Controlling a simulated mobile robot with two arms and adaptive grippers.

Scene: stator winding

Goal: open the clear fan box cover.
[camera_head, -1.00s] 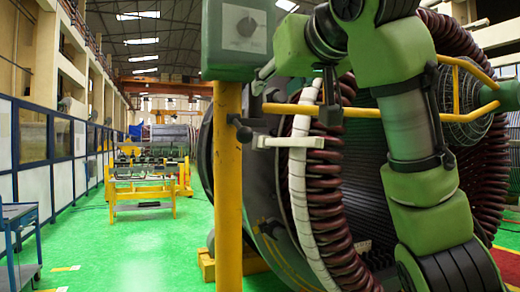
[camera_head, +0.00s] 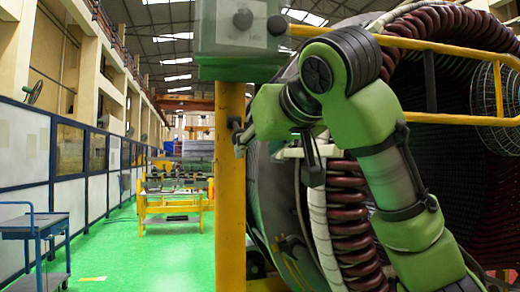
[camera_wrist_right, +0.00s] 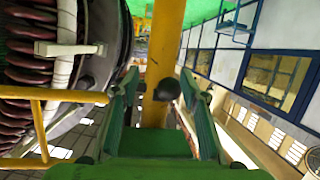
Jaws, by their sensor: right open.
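The fan box (camera_head: 235,40) tops a yellow post (camera_head: 231,210) in the head view, cut by the top edge. Its pale, see-through cover looks closed over a dark round knob (camera_head: 242,19). My right gripper (camera_head: 240,138) is open, below the box beside the post. In the right wrist view my right gripper (camera_wrist_right: 165,95) has its green fingers apart, with the post and a dark ball (camera_wrist_right: 167,88) between them. I cannot tell whether they touch. The box does not show in the wrist view. My left gripper is not in view.
A large stator with dark red coils (camera_head: 350,215) stands right of the post. A yellow rail (camera_head: 420,45) crosses at upper right, near my right arm. A blue cart (camera_head: 35,235) stands at left. The green floor (camera_head: 130,255) is clear between cart and post.

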